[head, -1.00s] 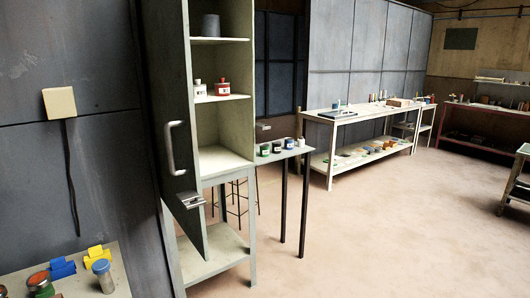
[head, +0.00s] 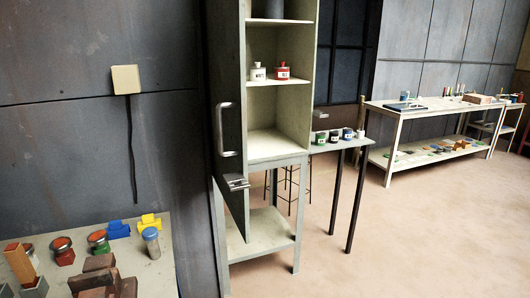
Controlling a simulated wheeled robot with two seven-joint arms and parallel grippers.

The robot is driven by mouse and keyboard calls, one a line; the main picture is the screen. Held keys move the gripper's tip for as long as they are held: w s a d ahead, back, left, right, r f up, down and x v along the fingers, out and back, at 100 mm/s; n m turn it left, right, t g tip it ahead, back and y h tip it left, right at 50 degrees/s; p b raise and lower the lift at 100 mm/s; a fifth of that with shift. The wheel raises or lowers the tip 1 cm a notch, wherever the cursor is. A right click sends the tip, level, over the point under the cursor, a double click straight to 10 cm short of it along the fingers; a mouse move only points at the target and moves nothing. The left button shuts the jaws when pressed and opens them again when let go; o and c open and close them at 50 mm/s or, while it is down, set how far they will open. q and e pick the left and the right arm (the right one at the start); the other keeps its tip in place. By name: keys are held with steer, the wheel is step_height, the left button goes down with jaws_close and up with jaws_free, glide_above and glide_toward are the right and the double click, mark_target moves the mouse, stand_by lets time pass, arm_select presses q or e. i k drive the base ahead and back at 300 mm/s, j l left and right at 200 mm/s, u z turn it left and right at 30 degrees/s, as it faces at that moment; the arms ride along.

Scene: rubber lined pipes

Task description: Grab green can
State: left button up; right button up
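A small can with a green band (head: 321,138) stands at the left end of a row of cans on the narrow side table (head: 345,145), just right of the open cabinet. A jar with a green body and orange top (head: 99,242) stands on the workbench at lower left; I cannot tell which of these is the task's green can. Neither gripper is in view.
The open cabinet door (head: 231,110) stands beside the shelves, which hold a white jar (head: 258,72) and a red jar (head: 282,72). The workbench (head: 158,275) also holds brown blocks (head: 98,264) and a blue-topped cylinder (head: 151,242). The floor (head: 420,240) at right is clear.

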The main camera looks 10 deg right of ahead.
mark_target(320, 137)
steer(key=i+l, duration=0.15)
steer(key=l, duration=0.35)
steer(key=i+l+u, duration=0.15)
steer(key=l, duration=0.3)
steer(key=i+l, duration=0.1)
steer(key=l, duration=0.4)
steer(key=i+l+u, duration=0.15)
steer(key=l, duration=0.85)
steer(key=i+l+u, duration=0.15)
steer(key=l, duration=0.4)
steer(key=i+l+u, duration=0.1)
steer(key=l, duration=0.45)
steer(key=i+l+u, duration=0.15)
steer(key=l, duration=0.4)
steer(key=i+l+u, duration=0.1)
steer(key=l, duration=0.5)
steer(key=i+l+u, duration=0.15)
steer(key=l, duration=0.45)
